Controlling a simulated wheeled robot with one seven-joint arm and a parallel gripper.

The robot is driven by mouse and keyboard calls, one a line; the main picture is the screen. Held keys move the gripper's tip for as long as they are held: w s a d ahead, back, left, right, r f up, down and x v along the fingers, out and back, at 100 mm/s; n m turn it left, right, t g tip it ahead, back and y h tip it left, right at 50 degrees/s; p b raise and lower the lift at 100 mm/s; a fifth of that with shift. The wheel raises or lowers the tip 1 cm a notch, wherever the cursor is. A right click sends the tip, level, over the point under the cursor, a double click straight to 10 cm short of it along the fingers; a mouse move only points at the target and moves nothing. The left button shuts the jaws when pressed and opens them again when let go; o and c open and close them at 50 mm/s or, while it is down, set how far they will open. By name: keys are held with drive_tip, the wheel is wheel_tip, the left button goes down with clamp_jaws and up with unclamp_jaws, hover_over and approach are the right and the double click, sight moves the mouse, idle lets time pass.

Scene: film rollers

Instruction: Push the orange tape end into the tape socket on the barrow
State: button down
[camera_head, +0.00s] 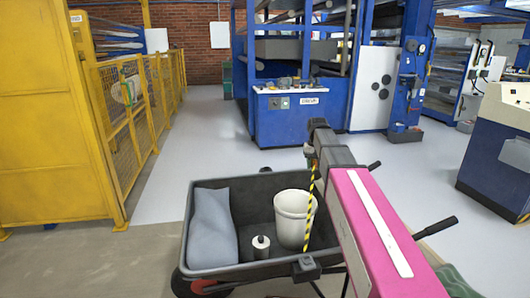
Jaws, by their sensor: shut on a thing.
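The barrow (203,268) is a dark grey tub in the lower middle of the head view. My arm reaches out over its right side. My gripper (310,153) is small and dark below the arm's far end, above the barrow. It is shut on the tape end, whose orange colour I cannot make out. A yellow-and-black striped tape (311,196) hangs from there, in front of the bucket, down to a dark block (306,268) on the barrow's near rim. I cannot tell whether this block is the tape socket; no other socket shows clearly.
In the barrow lie a grey sack (212,228), a white bucket (294,218) and a small canister (261,247). A barrow handle (436,227) sticks out at right. A yellow fence (140,105) stands left, a blue machine (290,118) behind. The grey floor between is clear.

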drive_tip(key=w+a+f+n, duration=0.1)
drive_tip(key=w+a+f, duration=0.3)
drive_tip(key=w+a, duration=0.95)
drive_tip(key=w+a+f+n, duration=0.1)
drive_tip(key=w+a+f, duration=0.3)
drive_tip(key=w+a, duration=0.9)
drive_tip(key=shift+w+d+f, duration=0.4)
drive_tip(key=shift+d+f, duration=0.15)
drive_tip(key=shift+f, duration=0.7)
drive_tip(key=shift+w+d+f, duration=0.45)
drive_tip(key=shift+d+f, duration=0.15)
drive_tip(key=shift+f, duration=0.6)
drive_tip(key=shift+w+d+f, duration=0.4)
drive_tip(key=shift+d+f, duration=0.15)
drive_tip(key=shift+f, duration=0.7)
drive_tip(key=shift+f, duration=0.6)
drive_tip(key=c, duration=0.6)
unclamp_jaws()
drive_tip(key=shift+r, duration=0.1)
